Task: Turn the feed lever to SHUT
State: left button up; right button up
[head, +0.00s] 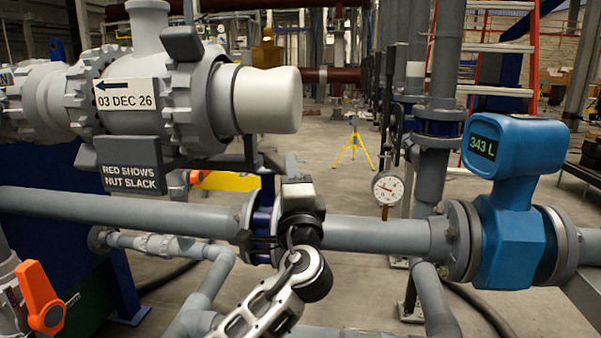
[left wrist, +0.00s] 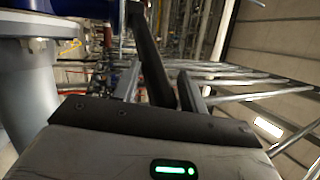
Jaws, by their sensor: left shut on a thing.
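My left gripper (head: 272,240) is at the blue valve (head: 263,212) on the grey main pipe, in the middle of the head view. It is shut on what I take to be the feed lever, which my gripper and wrist largely hide in the head view. In the left wrist view a dark bar (left wrist: 150,55) runs up and away from the gripper (left wrist: 160,98). I cannot tell the lever's angle or any SHUT mark. My right gripper is not in view.
The grey pipe (head: 380,235) runs across to a blue flow meter (head: 515,230) reading 343 L. A round gauge (head: 387,188) stands right of my gripper. An orange lever (head: 40,295) is at lower left. Grey machinery with a white cylinder (head: 268,100) overhangs the pipe.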

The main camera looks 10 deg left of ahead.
pick_arm(q)
jog(key=s+a+p, duration=0.2)
jog(key=a, duration=0.4)
jog(key=shift+a+r, duration=0.15)
jog(key=shift+a, duration=0.5)
jog(key=shift+c, duration=0.3)
jog(key=shift+s+a, duration=0.1)
jog(key=shift+a, duration=0.25)
grip_shut()
jog(key=shift+a, duration=0.95)
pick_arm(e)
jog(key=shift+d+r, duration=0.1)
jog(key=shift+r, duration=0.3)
